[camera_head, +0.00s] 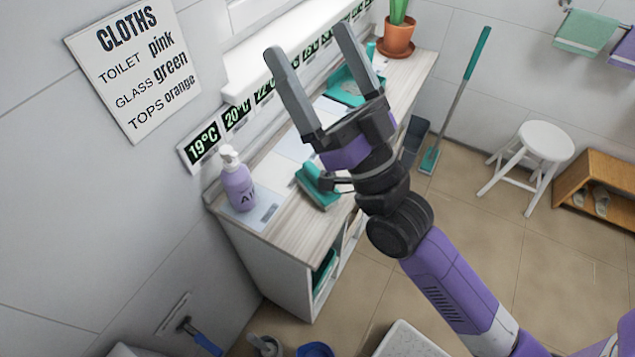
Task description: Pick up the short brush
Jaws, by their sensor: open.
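A short teal brush-like tool (316,190) lies on the front part of the counter, partly hidden by my wrist. A long-handled teal broom or brush (463,92) stands upright on the floor beyond the counter's far end. My gripper (309,44) is open, its two grey fingers spread and pointing up and left in the picture. Nothing is between the fingers. The gripper appears above the counter, apart from both tools.
On the counter (273,228) stand a lilac pump bottle (238,182) and a potted plant (397,38); a teal dustpan-like item (352,90) lies farther back. A white stool (545,142) and wooden shelf (598,178) stand right. Floor between is clear.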

